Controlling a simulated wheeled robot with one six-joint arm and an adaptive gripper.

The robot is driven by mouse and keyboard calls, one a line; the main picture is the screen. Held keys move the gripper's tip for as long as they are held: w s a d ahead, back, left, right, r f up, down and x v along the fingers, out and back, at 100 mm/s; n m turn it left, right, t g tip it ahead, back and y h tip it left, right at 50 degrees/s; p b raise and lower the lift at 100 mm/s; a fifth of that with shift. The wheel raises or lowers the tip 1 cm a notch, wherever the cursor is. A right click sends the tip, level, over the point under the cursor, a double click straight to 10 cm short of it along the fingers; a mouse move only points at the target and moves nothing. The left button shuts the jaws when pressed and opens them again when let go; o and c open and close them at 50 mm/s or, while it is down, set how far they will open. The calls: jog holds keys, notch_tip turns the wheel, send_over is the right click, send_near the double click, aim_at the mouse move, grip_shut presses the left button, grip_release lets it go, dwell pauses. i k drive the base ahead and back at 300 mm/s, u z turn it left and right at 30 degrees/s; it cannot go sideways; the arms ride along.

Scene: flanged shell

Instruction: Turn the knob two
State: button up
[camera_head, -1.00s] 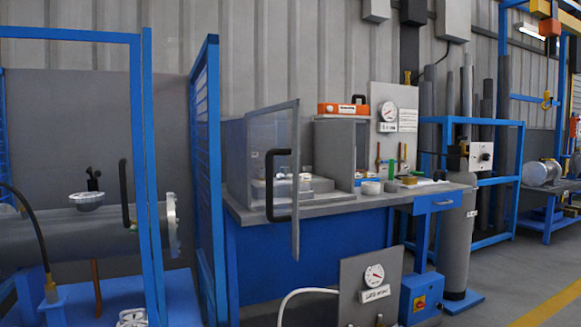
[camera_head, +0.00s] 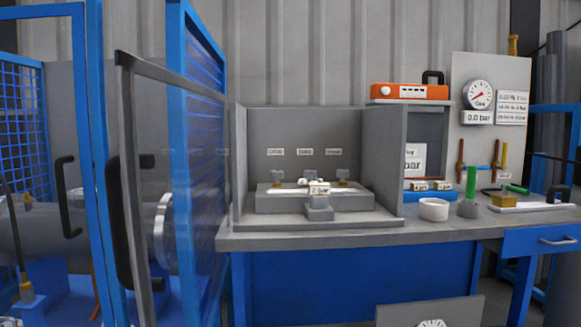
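An open-fronted grey box (camera_head: 240,165) stands on the bench, its back panel carrying three small labels whose text is too small to read surely. Below them is a grey block (camera_head: 270,201) with a small knob at the left (camera_head: 276,178), a middle knob (camera_head: 308,176) partly hidden by a tag (camera_head: 319,188), and a right knob (camera_head: 343,176). The tag, seemingly marked with a 2, sits above a small grey pedestal (camera_head: 319,209). I cannot tell how far any knob is turned. My gripper is not in view.
A grey-framed clear door (camera_head: 128,130) with a black handle stands open at the left, near me, beside a blue mesh cage (camera_head: 180,150). A white ring (camera_head: 433,210), a green-topped cylinder (camera_head: 469,190) and a pressure gauge (camera_head: 480,94) are at the right. The box front is clear.

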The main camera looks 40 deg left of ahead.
aim_at(310, 174)
jog(key=u, duration=0.7)
jog(key=i, duration=0.9)
jog(key=u, duration=1)
